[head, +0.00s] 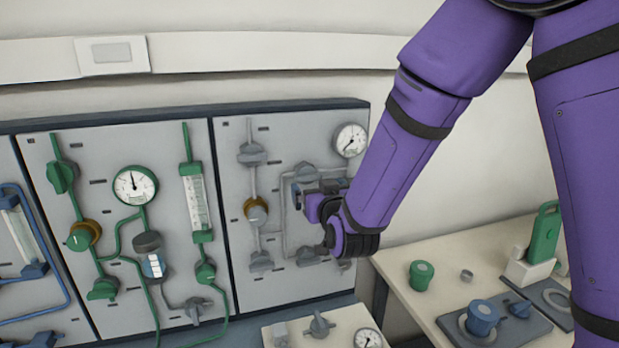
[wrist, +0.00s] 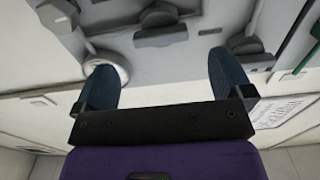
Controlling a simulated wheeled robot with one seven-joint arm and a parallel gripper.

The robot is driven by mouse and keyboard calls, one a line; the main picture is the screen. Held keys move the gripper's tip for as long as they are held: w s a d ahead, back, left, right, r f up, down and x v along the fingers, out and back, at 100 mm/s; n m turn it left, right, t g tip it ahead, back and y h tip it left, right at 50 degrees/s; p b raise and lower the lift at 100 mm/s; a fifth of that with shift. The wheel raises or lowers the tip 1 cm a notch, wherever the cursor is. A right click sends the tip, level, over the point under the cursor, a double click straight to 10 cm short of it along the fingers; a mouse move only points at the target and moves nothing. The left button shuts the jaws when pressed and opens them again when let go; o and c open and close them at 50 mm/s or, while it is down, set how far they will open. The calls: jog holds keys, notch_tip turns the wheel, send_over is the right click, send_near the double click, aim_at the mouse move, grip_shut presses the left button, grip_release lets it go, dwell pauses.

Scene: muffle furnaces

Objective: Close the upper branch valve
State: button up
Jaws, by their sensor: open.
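The grey panel (head: 235,180) at the right end of the wall board carries grey valves. The likely upper branch valve (head: 305,172) is a dark grey handle on a grey pipe loop, just left of and above my gripper (head: 324,190). In the wrist view, which shows the panel upside down, a matching handle (wrist: 160,36) lies crosswise beyond the gap of my gripper (wrist: 161,76). My gripper is open and empty, its two blue fingers apart. I see no contact with the handle. Part of the pipe loop is hidden behind my gripper.
A round gauge (head: 350,140) is up and right of the gripper. A lower grey valve (head: 307,257) sits below it, and another valve (head: 251,154) to the left. The bench (head: 420,300) on the right holds a green knob (head: 421,274) and blue-topped items.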

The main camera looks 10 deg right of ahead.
aim_at(310, 179)
jog(key=w, duration=0.2)
jog(key=w+a, duration=0.1)
jog(key=w, duration=0.4)
jog(key=shift+a, duration=0.25)
jog(key=c, duration=0.9)
